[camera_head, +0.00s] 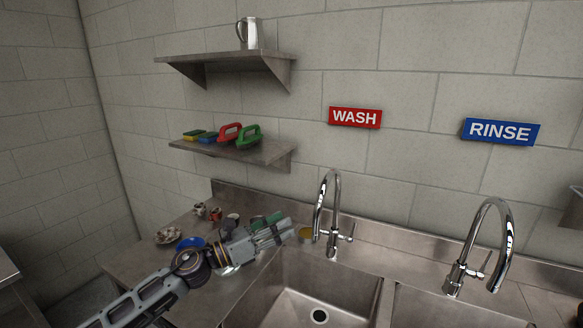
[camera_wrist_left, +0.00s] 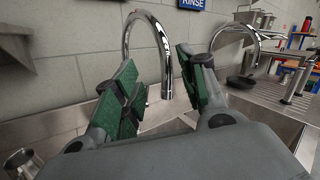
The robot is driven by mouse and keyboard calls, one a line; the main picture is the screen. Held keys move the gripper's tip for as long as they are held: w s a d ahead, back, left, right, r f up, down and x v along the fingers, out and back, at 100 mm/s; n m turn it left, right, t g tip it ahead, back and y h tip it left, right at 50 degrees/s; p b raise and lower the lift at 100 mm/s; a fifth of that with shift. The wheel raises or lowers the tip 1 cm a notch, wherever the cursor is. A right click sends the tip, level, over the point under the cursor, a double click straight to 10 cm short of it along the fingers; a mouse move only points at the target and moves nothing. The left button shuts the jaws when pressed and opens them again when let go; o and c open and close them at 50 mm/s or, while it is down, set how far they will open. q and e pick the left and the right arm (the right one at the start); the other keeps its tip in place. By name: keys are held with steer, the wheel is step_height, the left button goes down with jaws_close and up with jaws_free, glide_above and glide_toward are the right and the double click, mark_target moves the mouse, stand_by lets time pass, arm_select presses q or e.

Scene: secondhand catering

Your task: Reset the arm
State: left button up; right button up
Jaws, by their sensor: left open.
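My left gripper (camera_head: 277,231) reaches in from the lower left in the head view, over the steel counter at the left edge of the sink. In the left wrist view its two green-padded fingers (camera_wrist_left: 160,95) stand apart with nothing between them. The near chrome faucet (camera_wrist_left: 150,35) shows behind the gap between them. In the head view this faucet (camera_head: 332,210) stands just right of the fingertips. My right gripper is not in view.
The sink basin (camera_head: 275,285) lies below and right of the gripper. A second faucet (camera_head: 503,240) stands farther right. A blue plate (camera_head: 190,243), cups (camera_head: 215,214) and other small dishes crowd the counter behind the arm. Shelves (camera_head: 240,150) hang above.

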arm_select(q)
steer(key=s+a+f+n+t+y, duration=0.2)
steer(key=a+f+n+y, duration=0.55)
steer(key=n, duration=0.85)
steer(key=s+a+f+n+t+y, duration=0.25)
steer(key=a+f+n+y, duration=0.55)
steer(key=n, duration=0.9)
steer(key=s+a+f+n+g+y, duration=0.15)
steer(key=s+f+n+g, duration=0.35)
steer(key=s+f, duration=0.5)
steer(key=s+a+f+n+g, duration=0.2)
steer(key=s+f+n+g, duration=0.35)
steer(key=s, duration=0.75)
steer(key=s+f+g, duration=0.2)
steer(key=s+f, duration=0.1)
steer(key=f, duration=3.1)
steer(key=s+a+f, duration=0.1)
steer(key=s+f, duration=0.8)
steer(key=s, duration=0.2)
steer(key=s+a+f+m+g, duration=0.1)
steer(key=s+a+f, duration=0.1)
steer(key=s+f, duration=0.7)
steer(key=shift+s+a+f, duration=0.3)
steer(key=shift+s+f, duration=0.1)
steer(key=shift+s, duration=0.75)
steer(key=shift+w, duration=0.15)
